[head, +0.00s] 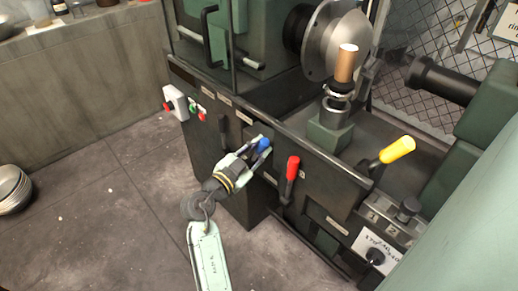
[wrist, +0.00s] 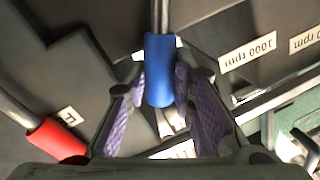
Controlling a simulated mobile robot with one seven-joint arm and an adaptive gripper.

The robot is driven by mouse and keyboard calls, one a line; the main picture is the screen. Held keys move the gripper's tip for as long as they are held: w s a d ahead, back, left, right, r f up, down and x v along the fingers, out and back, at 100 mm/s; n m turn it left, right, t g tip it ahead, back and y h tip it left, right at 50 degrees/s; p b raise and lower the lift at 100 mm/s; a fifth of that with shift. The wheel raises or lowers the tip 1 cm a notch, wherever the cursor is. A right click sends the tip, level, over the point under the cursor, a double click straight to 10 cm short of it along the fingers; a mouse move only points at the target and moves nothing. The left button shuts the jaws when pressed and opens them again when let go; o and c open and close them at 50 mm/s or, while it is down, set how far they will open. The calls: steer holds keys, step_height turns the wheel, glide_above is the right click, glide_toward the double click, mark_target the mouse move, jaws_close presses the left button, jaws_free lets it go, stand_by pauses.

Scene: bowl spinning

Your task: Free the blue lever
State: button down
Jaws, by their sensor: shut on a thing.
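The blue lever (head: 263,145) sits on the front panel of a dark green spinning lathe. In the head view my gripper (head: 258,151) is at the lever with its fingers around the blue handle. The handle's upper end and a grey shaft show beyond the fingers. The lever's lower mounting is hidden in the head view.
A red-handled lever (head: 292,168) stands to the right, also in the wrist view (wrist: 56,138). A yellow-handled lever (head: 397,150) is farther right. A black lever (head: 222,132) is on the left, near a switch box (head: 175,103).

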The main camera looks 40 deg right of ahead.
steer(key=shift+w, duration=0.15)
steer(key=w+n+g+y+p, duration=0.1)
steer(key=w+n, duration=0.8)
steer(key=shift+w+a+p, duration=0.2)
steer(key=shift+a+p, duration=0.15)
steer(key=shift+a, duration=0.1)
stand_by(0.7)
steer(key=c, duration=1.7)
jaws_free()
steer(key=shift+o, duration=0.2)
steer(key=v, duration=1.2)
steer(key=shift+r, duration=0.2)
